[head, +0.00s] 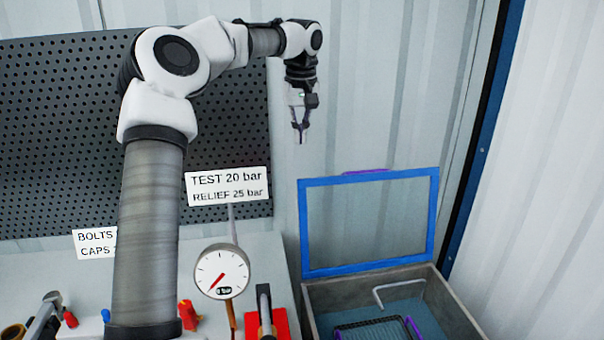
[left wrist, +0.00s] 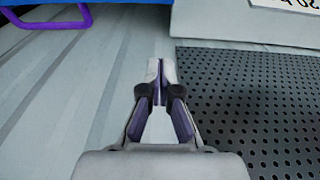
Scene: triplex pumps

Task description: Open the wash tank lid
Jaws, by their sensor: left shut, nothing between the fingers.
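The wash tank (head: 450,306) stands at the lower right in the head view. Its blue-framed lid (head: 368,176) with a clear pane stands up, raised at the back of the tank. A purple handle (head: 364,171) sits on the lid's top edge; a purple handle also shows at the upper left of the left wrist view (left wrist: 60,18). My left gripper (head: 300,138) hangs above and to the left of the lid, apart from it. Its fingers are shut and empty, and they show closed in the left wrist view (left wrist: 160,70). My right gripper is not in view.
A dark basket (head: 375,330) and a bent grey rod show inside the tank. A pressure gauge (head: 222,271), a sign (head: 227,187) and a red block with a dark upright part stand left of the tank. A perforated panel (head: 60,130) and corrugated walls lie behind.

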